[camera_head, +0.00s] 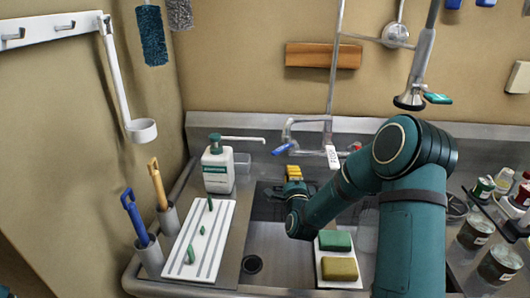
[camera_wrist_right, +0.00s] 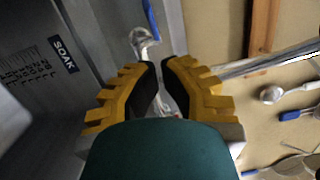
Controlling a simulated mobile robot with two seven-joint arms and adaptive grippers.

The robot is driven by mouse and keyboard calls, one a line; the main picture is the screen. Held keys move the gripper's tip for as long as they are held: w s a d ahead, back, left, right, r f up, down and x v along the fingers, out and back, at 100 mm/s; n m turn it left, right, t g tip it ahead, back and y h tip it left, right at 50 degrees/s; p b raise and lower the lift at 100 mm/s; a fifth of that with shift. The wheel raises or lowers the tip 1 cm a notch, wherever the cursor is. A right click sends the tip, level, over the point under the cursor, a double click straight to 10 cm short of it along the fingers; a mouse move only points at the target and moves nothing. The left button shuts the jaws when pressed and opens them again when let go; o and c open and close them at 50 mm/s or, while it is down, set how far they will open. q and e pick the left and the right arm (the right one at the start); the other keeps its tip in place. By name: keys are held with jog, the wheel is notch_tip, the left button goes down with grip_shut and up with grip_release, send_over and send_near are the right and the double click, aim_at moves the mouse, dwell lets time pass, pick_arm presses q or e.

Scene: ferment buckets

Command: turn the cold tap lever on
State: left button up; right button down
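The blue cold tap lever (camera_head: 282,149) sits at the left of the wall tap (camera_head: 322,124) above the sink, angled down to the left. It also shows in the right wrist view as a blue bar (camera_wrist_right: 151,18) at the top, just beyond the fingertips. My right gripper (camera_head: 293,172), with yellow fingers, is just below and right of the lever, apart from it. In the wrist view the right gripper (camera_wrist_right: 158,64) has a narrow gap between its fingertips, with nothing held.
A soap bottle (camera_head: 217,165) stands left of the tap, beside a white drainer (camera_head: 203,240). Green and yellow sponges (camera_head: 340,268) lie on a tray at the sink's right. A sprayer (camera_head: 411,97) hangs at upper right. Jars (camera_head: 476,232) stand at far right.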

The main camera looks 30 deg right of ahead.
jog(key=s+d+g, duration=0.1)
jog(key=s+d, duration=0.1)
send_near(285, 147)
jog(key=d+f, duration=0.1)
jog(key=d, duration=0.3)
pick_arm(q)
jog(key=shift+a+r+p, duration=0.3)
jog(key=shift+r, duration=0.05)
pick_arm(e)
jog(key=shift+n, duration=0.3)
jog(key=shift+w+a+f, duration=0.1)
jog(key=shift+w+a, duration=0.1)
jog(key=shift+w, duration=0.65)
jog(key=shift+w+a, duration=0.25)
jog(key=shift+w, duration=0.55)
jog(key=shift+w+a+f, duration=0.1)
jog(key=shift+w+a, duration=0.1)
jog(key=shift+w, duration=0.65)
pick_arm(q)
notch_tip(285, 147, down, 5)
jog(key=b, duration=0.4)
jog(key=shift+w+r+b, duration=0.15)
jog(key=shift+r+b, duration=0.05)
jog(key=shift+b, duration=0.15)
pick_arm(e)
jog(key=shift+w+a, duration=0.75)
jog(key=shift+w, duration=0.15)
